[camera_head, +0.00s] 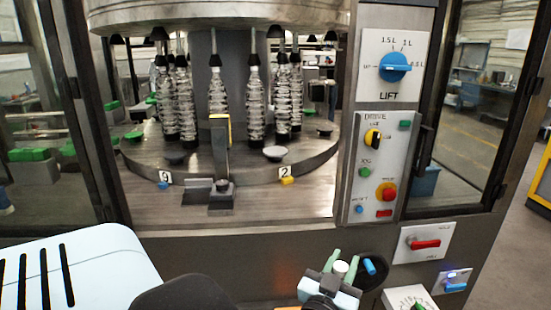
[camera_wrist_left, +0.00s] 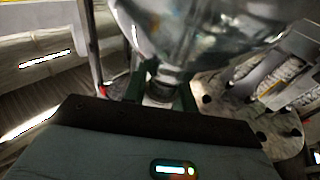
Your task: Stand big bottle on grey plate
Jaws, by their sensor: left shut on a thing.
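My left gripper (camera_head: 341,268) is at the bottom of the head view, in front of the machine. Its green fingers are shut on the neck of a clear bottle (camera_wrist_left: 200,25). In the left wrist view the bottle's wide body fills the top, with its neck between the fingers (camera_wrist_left: 161,92). In the head view only a pale top shows between the fingers; the rest is hidden. Another grey plate (camera_head: 175,158) is further left. My right gripper is not in view.
Several ribbed clear bottles (camera_head: 254,105) stand on the turntable (camera_head: 225,172). A metal post (camera_head: 221,155) with a yellow top stands at the front middle. Control panels (camera_head: 376,165) flank the opening on the right. A dark round container (camera_head: 373,284) holds a blue item beside my gripper.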

